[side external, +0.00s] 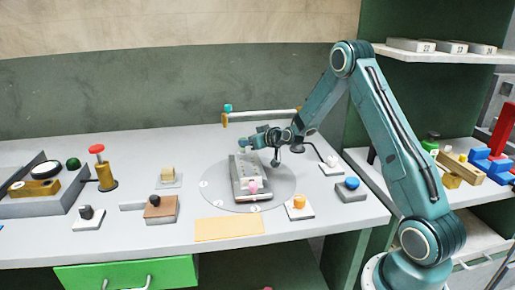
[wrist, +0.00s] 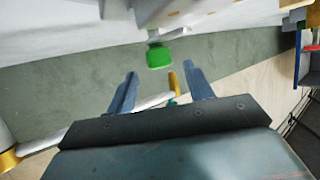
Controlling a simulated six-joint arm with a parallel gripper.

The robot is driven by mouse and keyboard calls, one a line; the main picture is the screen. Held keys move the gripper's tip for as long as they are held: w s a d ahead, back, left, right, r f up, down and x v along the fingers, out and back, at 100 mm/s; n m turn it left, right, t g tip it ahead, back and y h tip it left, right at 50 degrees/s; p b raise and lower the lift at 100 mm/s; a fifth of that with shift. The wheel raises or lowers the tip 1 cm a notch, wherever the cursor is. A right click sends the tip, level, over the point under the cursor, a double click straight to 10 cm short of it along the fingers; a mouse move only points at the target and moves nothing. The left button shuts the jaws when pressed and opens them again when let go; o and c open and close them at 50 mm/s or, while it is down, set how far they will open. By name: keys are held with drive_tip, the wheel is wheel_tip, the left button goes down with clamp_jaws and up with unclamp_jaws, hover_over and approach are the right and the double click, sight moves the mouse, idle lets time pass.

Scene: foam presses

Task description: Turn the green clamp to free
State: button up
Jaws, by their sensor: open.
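A bright green block (wrist: 158,55), which looks like the green clamp, shows in the wrist view just beyond my fingertips. It lies roughly in line with the gap between them. My gripper (wrist: 162,80) is open, with nothing between its two fingers. In the side view my gripper (side external: 250,140) is low over the back end of a grey press (side external: 246,182) on a round plate (side external: 278,190). The clamp is small and hard to tell apart from my gripper there. I cannot tell which position it is turned to.
A rail with a teal cap (side external: 228,107) stands behind the press. A block with an orange knob (side external: 299,202) and one with a blue knob (side external: 351,183) are at right. A red-topped post (side external: 97,150) is at left. A tan mat (side external: 229,228) lies bare in front.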

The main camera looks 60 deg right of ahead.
drive_tip(key=v, duration=0.9)
drive_tip(key=shift+w+d, duration=0.1)
drive_tip(key=shift+w, duration=0.05)
drive_tip(key=w+d+n+y, duration=0.4)
drive_tip(key=w+d+y, duration=0.1)
drive_tip(key=d+y, duration=0.15)
drive_tip(key=s+d+n+g+y, duration=0.1)
drive_tip(key=n+y, duration=0.1)
drive_tip(key=s+d+n+g+y, duration=0.1)
drive_tip(key=s+d+n, duration=0.1)
drive_tip(key=n, duration=0.1)
drive_tip(key=shift+s+r+y, duration=0.15)
drive_tip(key=shift+y, duration=0.2)
drive_tip(key=x, duration=1.3)
drive_tip(key=shift+w+a+f, duration=0.2)
drive_tip(key=shift+w+a, duration=0.05)
drive_tip(key=shift+c, duration=0.4)
